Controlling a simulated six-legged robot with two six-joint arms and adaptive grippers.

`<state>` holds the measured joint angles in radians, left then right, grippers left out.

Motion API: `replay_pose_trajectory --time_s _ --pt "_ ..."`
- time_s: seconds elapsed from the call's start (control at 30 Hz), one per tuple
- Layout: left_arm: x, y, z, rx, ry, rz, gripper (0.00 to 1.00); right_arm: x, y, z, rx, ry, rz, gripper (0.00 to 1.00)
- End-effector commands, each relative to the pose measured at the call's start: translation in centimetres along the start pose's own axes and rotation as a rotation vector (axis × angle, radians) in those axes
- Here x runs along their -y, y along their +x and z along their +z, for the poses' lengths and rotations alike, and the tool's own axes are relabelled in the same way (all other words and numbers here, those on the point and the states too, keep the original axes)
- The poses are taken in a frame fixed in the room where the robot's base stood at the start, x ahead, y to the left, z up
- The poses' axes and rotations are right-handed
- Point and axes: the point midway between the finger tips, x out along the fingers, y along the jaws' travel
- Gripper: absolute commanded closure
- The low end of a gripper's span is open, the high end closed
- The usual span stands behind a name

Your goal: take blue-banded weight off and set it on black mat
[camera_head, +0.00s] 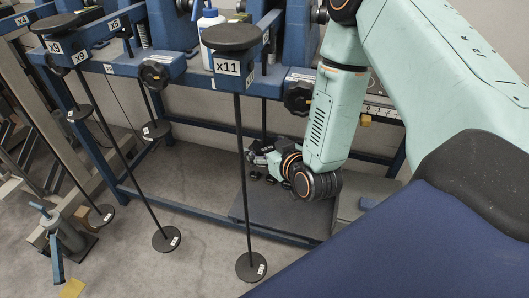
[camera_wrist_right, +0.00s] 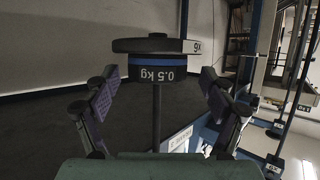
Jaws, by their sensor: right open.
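The blue-banded weight (camera_wrist_right: 157,69) shows in the right wrist view as a short dark cylinder with a blue ring and a 0.5 kg label. It sits against a round dark plate (camera_wrist_right: 150,45) on a thin rod. My right gripper (camera_wrist_right: 160,97) is open, its two pads on either side of the rod and weight, with gaps visible. In the head view my right gripper (camera_head: 260,159) is low under the frame, and the weight cannot be made out there. A dark flat slab, probably the black mat (camera_head: 290,217), lies below it. My left gripper is not in view.
A long hanger rod marked x11 (camera_head: 241,150) stands just left of the gripper. Other hangers hang further left (camera_head: 166,239). A white bottle (camera_head: 209,28) stands on the frame.

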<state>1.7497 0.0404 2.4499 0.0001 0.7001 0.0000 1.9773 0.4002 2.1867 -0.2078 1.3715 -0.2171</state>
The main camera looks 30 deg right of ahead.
Motion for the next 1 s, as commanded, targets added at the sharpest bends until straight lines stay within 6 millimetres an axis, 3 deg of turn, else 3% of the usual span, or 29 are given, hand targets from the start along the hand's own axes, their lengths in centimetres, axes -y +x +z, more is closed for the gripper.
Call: replay_pose_trajectory --time_s 0.1,0.37,1.0 --pt "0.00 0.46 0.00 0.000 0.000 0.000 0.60 -0.05 1.03 0.03 -0.001 -0.001 -0.001 0.17" --pt "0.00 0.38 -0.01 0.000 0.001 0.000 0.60 -0.17 1.09 -0.06 0.000 0.000 -0.002 0.17" --pt "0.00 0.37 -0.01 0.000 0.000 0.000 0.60 -0.18 1.06 -0.06 -0.001 -0.001 -0.002 0.71"
